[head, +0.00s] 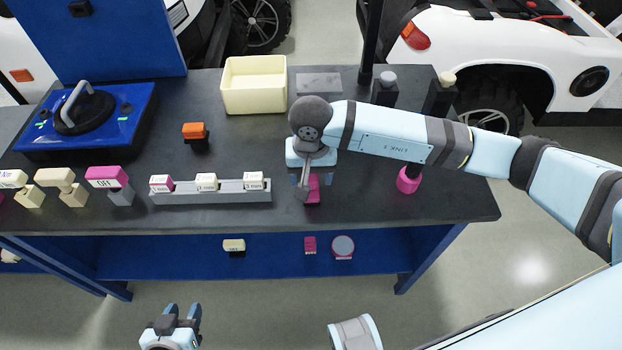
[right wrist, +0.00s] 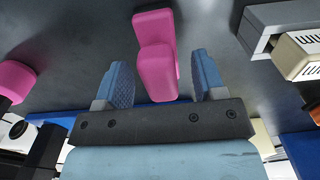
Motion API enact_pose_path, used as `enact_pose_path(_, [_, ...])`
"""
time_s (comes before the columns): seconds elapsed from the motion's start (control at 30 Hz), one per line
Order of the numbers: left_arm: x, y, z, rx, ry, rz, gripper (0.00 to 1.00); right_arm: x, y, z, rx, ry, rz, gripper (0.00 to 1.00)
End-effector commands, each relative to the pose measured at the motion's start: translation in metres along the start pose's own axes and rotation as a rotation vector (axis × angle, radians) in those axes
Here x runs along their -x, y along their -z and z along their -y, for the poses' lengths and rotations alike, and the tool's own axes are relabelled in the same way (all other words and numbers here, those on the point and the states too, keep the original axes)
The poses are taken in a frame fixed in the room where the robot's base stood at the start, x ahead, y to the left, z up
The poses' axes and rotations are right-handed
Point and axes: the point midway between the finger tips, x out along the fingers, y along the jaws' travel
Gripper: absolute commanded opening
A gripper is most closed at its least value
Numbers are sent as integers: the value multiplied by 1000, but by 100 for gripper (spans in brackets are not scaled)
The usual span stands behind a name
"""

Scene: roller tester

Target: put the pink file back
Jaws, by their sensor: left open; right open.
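A pink block-shaped piece (head: 313,190), which I take for the pink file, is on the dark worktop (head: 240,212) below my right gripper. The right wrist view shows this pink piece (right wrist: 155,55) between and beyond the two blue fingertips. My right gripper (head: 311,177) points down at it, open; the right wrist view shows gaps between the fingers (right wrist: 163,78) and the piece. The right hand and forearm hide part of it in the head view. My left gripper (head: 184,312) is open and empty in front of the bench, at the bottom left.
A grey rack (head: 210,197) with several labelled pieces lies left of the right gripper. A cream bin (head: 253,87) and an orange-topped block (head: 194,131) stand behind. A pink round piece (head: 408,180) is to the right. The lower blue shelf (head: 190,258) holds small items.

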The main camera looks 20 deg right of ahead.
Motion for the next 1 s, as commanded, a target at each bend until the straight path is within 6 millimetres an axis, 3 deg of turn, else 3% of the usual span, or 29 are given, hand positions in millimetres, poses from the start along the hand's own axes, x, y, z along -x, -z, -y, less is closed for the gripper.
enact_pose_path(0.2, [0,-2,0,1,0,3,43,50,1,0,3,1,-5,64])
enact_pose_path(0.4, [0,1,-1,6,1,-2,43,83,0,0,1,1,-2,64])
enact_pose_path(0.6, [0,3,-2,10,1,-6,43,95,0,0,1,0,0,64])
enact_pose_path(1.0, [0,3,-2,11,1,-7,43,95,0,0,1,0,0,64])
